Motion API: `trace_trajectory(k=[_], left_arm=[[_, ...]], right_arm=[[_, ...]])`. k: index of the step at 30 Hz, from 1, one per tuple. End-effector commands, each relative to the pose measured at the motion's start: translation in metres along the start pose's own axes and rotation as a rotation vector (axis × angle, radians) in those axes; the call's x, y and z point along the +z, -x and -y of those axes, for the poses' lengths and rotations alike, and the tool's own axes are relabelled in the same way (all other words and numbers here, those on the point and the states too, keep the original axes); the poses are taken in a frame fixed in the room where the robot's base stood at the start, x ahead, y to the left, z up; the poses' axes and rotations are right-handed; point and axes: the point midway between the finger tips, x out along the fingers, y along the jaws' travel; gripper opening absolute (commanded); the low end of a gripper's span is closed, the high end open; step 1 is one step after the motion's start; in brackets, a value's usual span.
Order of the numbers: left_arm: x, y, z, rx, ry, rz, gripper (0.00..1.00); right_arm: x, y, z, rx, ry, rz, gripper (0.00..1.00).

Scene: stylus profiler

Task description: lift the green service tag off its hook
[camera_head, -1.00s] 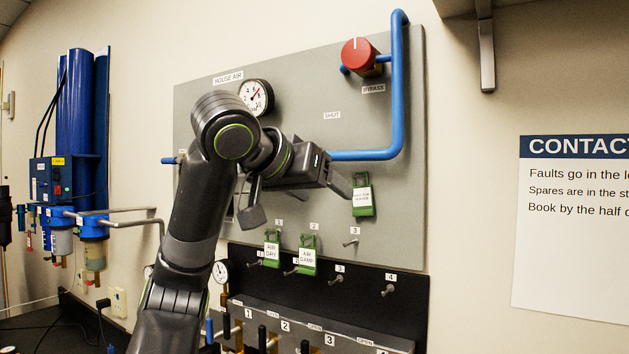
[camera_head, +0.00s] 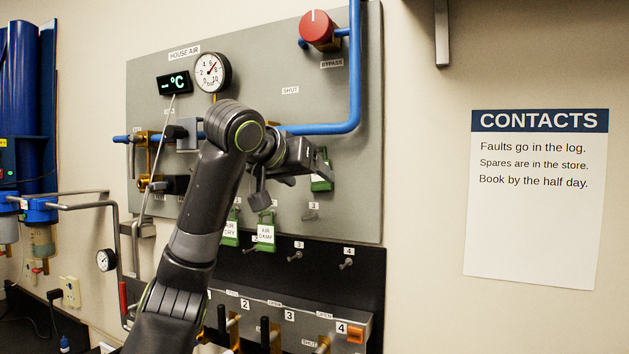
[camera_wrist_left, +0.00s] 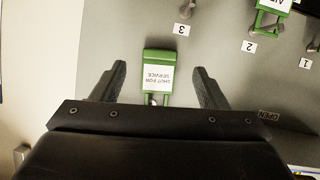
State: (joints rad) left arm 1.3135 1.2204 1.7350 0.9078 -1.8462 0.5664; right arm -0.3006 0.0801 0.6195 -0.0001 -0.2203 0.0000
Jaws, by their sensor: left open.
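The green service tag (camera_wrist_left: 157,77), with a white label reading "SHUT FOR SERVICE", hangs on the grey panel. It appears upside down in the left wrist view, between my open fingers and clear of both. In the head view the tag (camera_head: 321,184) is partly hidden behind my left gripper (camera_head: 293,182). The left gripper (camera_wrist_left: 159,72) is open and empty, with one finger on each side of the tag. The hook is mostly hidden; only a small light end shows at the tag's lower edge in the wrist view. My right gripper is out of view.
Two other green tags, "AIR DRY" (camera_head: 230,232) and "AIR DAMP" (camera_head: 266,234), hang below left. Bare hook 3 (camera_head: 311,217) is just below the gripper. A blue pipe (camera_head: 340,127) and red bypass knob (camera_head: 319,30) are above. A black strip carries more hooks lower down.

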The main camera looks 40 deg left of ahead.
Motion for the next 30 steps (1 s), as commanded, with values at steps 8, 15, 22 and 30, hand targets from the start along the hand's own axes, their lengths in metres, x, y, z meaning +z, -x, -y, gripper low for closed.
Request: trace_trajectory(k=[8,15,22,30], left_arm=[[-0.001,-0.033,0.0,0.001,0.0,0.002,0.67],[0.0,-0.039,0.0,0.001,0.0,0.0,0.67],[0.0,-0.039,0.0,0.001,0.0,-0.001,0.56],[0.0,-0.038,0.0,0.001,0.0,-0.001,0.2]], right_arm=[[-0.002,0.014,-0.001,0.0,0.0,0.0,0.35],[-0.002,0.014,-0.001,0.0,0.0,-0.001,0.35],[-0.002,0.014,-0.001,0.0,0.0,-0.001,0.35],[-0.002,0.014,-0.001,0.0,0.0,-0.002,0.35]])
